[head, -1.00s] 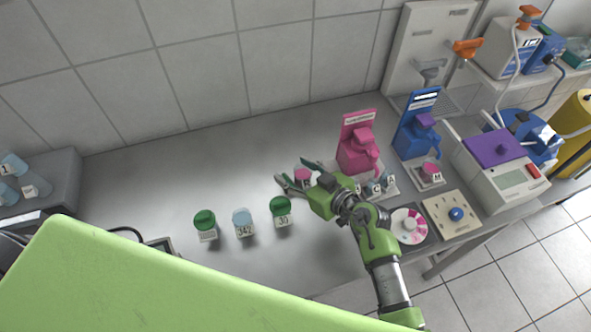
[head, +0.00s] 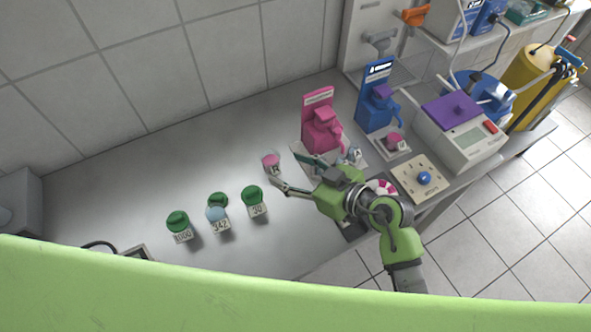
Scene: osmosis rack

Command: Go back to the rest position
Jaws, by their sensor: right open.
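My right gripper (head: 286,169) is open and empty above the steel bench, its fingers pointing left. A small pink-lidded jar (head: 271,160) with a label stands just beyond the fingertips, outside the fingers. Whether the lower fingertip touches it I cannot tell. My left gripper is out of view.
Left of the gripper stand a green-lidded jar marked 30 (head: 254,200), a blue-topped jar marked 342 (head: 217,218) with a green cap behind it, and another green-lidded jar (head: 179,225). Pink (head: 320,125) and blue (head: 378,100) stands and a purple-topped balance (head: 460,130) are behind and right. Bare bench lies at left.

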